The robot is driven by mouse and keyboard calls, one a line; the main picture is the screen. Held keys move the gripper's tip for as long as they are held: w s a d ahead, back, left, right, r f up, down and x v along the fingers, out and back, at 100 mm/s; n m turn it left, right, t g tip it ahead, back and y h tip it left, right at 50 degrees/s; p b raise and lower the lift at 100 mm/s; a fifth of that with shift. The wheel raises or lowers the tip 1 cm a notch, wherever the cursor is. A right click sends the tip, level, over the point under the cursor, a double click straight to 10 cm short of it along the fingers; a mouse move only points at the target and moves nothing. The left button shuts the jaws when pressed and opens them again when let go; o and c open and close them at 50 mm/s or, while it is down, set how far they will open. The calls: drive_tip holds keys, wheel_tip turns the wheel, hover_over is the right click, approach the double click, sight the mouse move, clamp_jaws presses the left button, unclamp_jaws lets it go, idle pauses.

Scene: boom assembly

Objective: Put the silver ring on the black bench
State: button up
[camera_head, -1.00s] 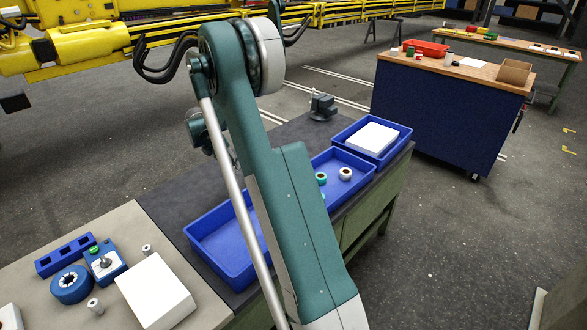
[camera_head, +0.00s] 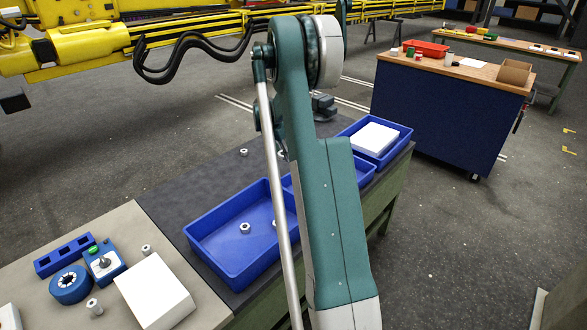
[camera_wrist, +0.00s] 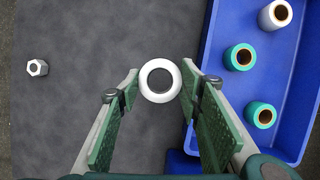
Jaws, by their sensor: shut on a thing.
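The silver ring (camera_wrist: 160,80), pale and round with a dark hole, sits between the fingertips of my gripper (camera_wrist: 160,84) in the wrist view. My gripper is shut on it. The black bench (camera_wrist: 95,40) fills the background beneath; its dark top also shows in the head view (camera_head: 200,182). The ring appears over bare bench top, left of a blue tray; its height above the bench I cannot tell.
A small silver nut (camera_wrist: 37,67) lies on the bench at left. The blue tray (camera_wrist: 217,50) at right holds a white and two teal bushings. In the head view, another blue tray (camera_head: 205,225) holds silver pieces. A dark vise-like tool (camera_head: 323,106) stands at the back.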

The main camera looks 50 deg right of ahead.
drive_tip(key=shift+s+d, duration=0.15)
drive_tip(key=shift+d, duration=0.15)
drive_tip(key=shift+f, duration=0.1)
drive_tip(key=shift+f+b, duration=0.35)
drive_tip(key=shift+f, duration=2.7)
drive_tip(key=shift+f, duration=0.1)
drive_tip(key=shift+f, duration=1.75)
drive_tip(key=shift+f+b, duration=0.1)
drive_tip(key=shift+b, duration=0.2)
drive_tip(key=o, duration=0.8)
drive_tip(key=shift+f, duration=0.1)
drive_tip(key=shift+c, duration=0.2)
drive_tip(key=shift+o, duration=0.5)
